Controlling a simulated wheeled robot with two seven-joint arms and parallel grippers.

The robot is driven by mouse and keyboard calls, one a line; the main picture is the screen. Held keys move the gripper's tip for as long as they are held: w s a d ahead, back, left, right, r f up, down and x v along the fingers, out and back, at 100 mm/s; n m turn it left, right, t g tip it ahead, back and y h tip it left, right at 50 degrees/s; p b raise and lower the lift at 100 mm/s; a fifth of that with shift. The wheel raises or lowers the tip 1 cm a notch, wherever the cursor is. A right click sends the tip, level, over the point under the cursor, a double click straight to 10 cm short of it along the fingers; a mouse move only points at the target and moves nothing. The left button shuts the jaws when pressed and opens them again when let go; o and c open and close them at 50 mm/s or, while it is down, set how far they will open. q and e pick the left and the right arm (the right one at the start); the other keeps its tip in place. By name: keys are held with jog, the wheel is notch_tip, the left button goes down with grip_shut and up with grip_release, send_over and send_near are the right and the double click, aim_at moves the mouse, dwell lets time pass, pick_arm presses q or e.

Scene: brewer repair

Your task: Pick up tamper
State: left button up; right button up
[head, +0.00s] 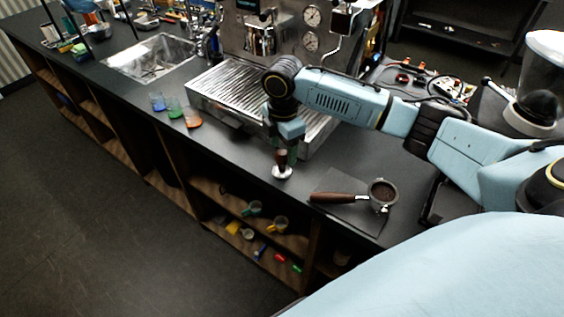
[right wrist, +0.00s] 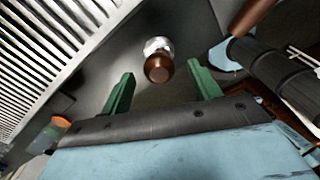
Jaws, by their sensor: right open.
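The tamper (head: 282,167) stands upright on the dark counter, with a brown handle and a bright metal base. My right gripper (head: 285,148) is above it, pointing down, its green fingers close to the handle's top. In the right wrist view the tamper (right wrist: 159,66) shows its round brown knob beyond the fingertips. The open right gripper (right wrist: 163,84) has a green finger on each side of the knob's line, with nothing held between them. My left gripper is not in view.
A portafilter (head: 381,191) with coffee grounds lies on a dark mat right of the tamper. The espresso machine's drip tray (head: 225,92) is behind. Small coloured cups (head: 174,105) stand to the left. The counter's front edge is close to the tamper.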

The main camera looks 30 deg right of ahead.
aim_at(282, 163)
jog(key=shift+a+f, duration=0.1)
jog(key=shift+f, duration=2.95)
jog(key=shift+w, duration=0.1)
grip_shut()
